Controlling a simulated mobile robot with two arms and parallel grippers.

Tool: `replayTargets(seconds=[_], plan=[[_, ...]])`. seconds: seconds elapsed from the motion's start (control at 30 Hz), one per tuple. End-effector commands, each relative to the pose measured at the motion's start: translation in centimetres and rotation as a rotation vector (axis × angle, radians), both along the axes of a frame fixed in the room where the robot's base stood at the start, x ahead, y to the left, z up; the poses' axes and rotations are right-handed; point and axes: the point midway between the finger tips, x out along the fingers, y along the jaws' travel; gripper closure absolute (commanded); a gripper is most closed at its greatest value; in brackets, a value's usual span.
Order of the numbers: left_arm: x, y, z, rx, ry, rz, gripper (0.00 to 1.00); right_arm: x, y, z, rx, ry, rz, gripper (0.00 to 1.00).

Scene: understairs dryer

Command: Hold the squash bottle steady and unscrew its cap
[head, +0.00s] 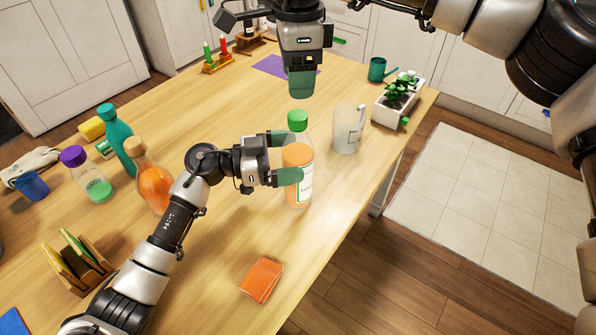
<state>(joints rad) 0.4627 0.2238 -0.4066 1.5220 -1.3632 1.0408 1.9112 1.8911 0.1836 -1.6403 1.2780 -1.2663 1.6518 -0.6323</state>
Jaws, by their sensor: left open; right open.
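The squash bottle (297,192), clear with orange squash and a pale label, stands upright on the wooden table. Its green cap (298,120) is on top. My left gripper (288,157) comes in from the left at the bottle's upper body, with one green finger across the near side and the other toward the far side. It is open, and I cannot tell whether either finger touches the bottle. My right gripper (301,84) points down above and beyond the cap, with a visible gap. It is open and holds nothing visible; its fingers overlap in this view.
A clear jug (347,130) stands close right of the bottle, with a white planter (396,106) beyond. An orange bottle (154,188), teal bottle (118,143) and purple-capped bottle (88,178) stand left. An orange notebook (261,280) lies near the table's right edge.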

Motion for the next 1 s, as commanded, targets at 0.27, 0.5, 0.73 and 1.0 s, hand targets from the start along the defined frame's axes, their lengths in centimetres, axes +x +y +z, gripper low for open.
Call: replayTargets(seconds=[0.27, 0.5, 0.73, 1.0], plan=[[0.3, -1.9, 0.0, 0.0, 0.0, 0.001, 0.02, 0.0, 0.0, 0.0, 0.0, 0.0, 0.0, 0.42], [0.3, -1.9, 0.0, 0.001, 0.0, 0.001, 0.03, 0.0, 0.0, 0.0, 0.0, 0.0, 0.0, 0.42], [0.3, -1.9, 0.0, 0.001, 0.0, 0.001, 0.38, 0.0, 0.0, 0.0, 0.0, 0.0, 0.0, 0.42], [0.3, -1.9, 0.0, 0.001, 0.001, 0.001, 0.8, 0.0, 0.0, 0.0, 0.0, 0.0, 0.0, 0.42]])
